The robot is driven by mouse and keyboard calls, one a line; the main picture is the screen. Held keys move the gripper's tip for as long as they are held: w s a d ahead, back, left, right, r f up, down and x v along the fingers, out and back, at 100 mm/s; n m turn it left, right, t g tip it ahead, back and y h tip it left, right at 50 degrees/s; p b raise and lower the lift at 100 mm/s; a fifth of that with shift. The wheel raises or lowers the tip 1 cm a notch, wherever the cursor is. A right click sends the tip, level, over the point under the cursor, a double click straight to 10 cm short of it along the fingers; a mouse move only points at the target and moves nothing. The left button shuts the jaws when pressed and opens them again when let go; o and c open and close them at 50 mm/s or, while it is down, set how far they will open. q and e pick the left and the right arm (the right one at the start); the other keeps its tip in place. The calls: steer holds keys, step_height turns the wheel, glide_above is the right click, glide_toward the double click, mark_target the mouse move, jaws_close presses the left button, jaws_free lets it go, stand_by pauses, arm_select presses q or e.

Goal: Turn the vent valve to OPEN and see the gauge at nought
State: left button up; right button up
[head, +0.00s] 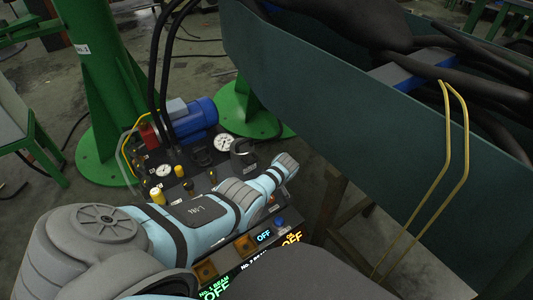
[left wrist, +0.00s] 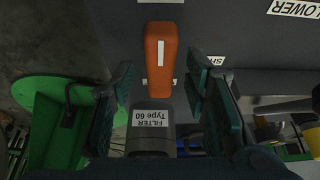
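In the left wrist view an orange handle (left wrist: 160,55) with a white stripe, seemingly the vent valve's, stands straight up the picture. A partly hidden label beginning "SH" (left wrist: 216,60) is to its right. My left gripper (left wrist: 160,78) is open, one finger on each side of the handle, with gaps showing. In the head view my left arm reaches over the control unit and its fingers cannot be made out. A larger white gauge (head: 223,143) and a smaller one (head: 164,170) are there, needles too small to read. My right gripper is not in view.
A dark filter body (left wrist: 150,140) labelled "FILTER Type 60" is below the handle in the wrist view. A blue motor (head: 195,118) and black hoses (head: 154,70) stand behind the gauges. A green stand (head: 105,95) is left, and a large dark green trough (head: 330,90) fills the right.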

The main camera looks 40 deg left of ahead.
arm_select(q)
steer(key=shift+d+r, duration=0.1)
steer(key=shift+r, duration=0.15)
steer(key=v, duration=1.1)
steer(key=shift+r, duration=0.2)
steer(key=shift+s+d, duration=0.1)
steer(key=shift+d, duration=0.05)
